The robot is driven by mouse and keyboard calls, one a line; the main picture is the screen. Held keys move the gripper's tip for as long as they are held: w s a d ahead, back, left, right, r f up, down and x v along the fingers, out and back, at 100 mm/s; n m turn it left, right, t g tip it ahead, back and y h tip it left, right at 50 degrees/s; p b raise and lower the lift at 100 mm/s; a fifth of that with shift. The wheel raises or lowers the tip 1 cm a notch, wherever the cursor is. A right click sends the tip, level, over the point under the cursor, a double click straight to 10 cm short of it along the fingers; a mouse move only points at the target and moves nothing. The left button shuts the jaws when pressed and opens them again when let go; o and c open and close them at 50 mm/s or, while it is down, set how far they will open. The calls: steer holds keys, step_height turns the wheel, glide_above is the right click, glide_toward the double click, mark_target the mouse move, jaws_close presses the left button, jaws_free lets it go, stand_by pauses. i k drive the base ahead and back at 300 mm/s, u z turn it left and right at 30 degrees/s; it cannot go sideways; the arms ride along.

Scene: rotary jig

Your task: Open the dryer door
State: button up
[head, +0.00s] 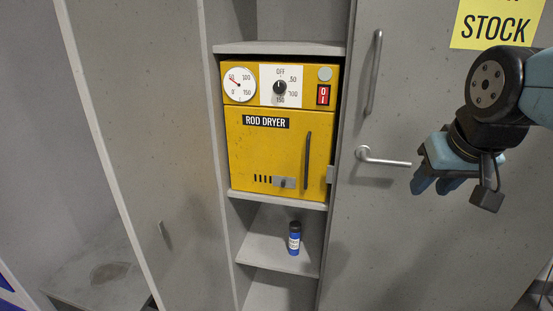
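The yellow rod dryer (278,130) sits on a shelf in a grey cabinet. Its door (265,155) looks closed, with a dark vertical handle (307,160) on the right side and a small grey latch or vent slider (284,183) at the bottom. Above the door are a gauge, a dial and a red switch. My gripper (422,187) is to the right of the dryer, apart from it, in front of the grey cabinet door. Its blue fingers point down and left; whether they are parted is not clear. Nothing is seen held in it.
A lever handle (382,158) on the right cabinet door (400,240) juts out close to my gripper. A long vertical bar handle (373,72) is above it. A blue bottle (294,239) stands on the shelf (265,250) below the dryer. A yellow stock sign (495,25) is at upper right.

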mark_target(264, 143)
steer(key=u, duration=0.25)
steer(key=k, duration=1.2)
steer(key=z, duration=0.45)
steer(key=i, duration=1.5)
steer(key=u, duration=0.05)
